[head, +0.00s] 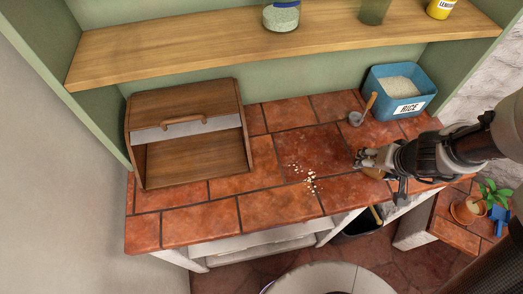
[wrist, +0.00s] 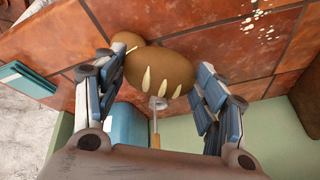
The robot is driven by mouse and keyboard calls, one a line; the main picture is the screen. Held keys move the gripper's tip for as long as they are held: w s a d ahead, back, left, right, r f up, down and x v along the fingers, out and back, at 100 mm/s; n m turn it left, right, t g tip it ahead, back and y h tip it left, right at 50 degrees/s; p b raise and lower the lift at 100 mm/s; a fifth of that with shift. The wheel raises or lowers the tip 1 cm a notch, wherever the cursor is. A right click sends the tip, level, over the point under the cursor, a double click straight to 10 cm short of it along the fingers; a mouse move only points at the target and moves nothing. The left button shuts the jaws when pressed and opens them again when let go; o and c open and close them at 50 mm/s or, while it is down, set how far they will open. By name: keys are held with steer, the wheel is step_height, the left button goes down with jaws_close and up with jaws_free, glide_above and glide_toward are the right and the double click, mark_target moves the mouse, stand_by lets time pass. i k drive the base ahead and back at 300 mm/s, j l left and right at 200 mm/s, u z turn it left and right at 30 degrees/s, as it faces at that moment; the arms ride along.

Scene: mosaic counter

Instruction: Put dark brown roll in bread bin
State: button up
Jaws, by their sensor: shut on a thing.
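The dark brown roll (wrist: 165,72), oval with pale slashes on top, sits between the fingers of my gripper (wrist: 158,90) in the wrist view. My gripper is shut on it. In the head view my gripper (head: 374,163) is low at the right part of the counter, and only a bit of the roll (head: 373,173) shows below it. A smaller rounded brown thing (wrist: 127,39) lies against the roll in the wrist view; I cannot tell what it is. The wooden bread bin (head: 175,100) stands at the left of the counter, its front open and its inside empty.
A blue rice box (head: 388,101) and a scoop (head: 357,118) stand behind my gripper. Crumbs (head: 311,181) lie on the tiled counter (head: 265,208), between gripper and bin. A shelf (head: 200,50) with jars hangs above. A dark bucket (head: 360,222) is below the front edge.

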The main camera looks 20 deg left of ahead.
mark_target(173, 161)
steer(key=u, duration=0.35)
steer(key=k+u, duration=0.15)
steer(key=u, duration=0.6)
steer(key=k+j, duration=0.05)
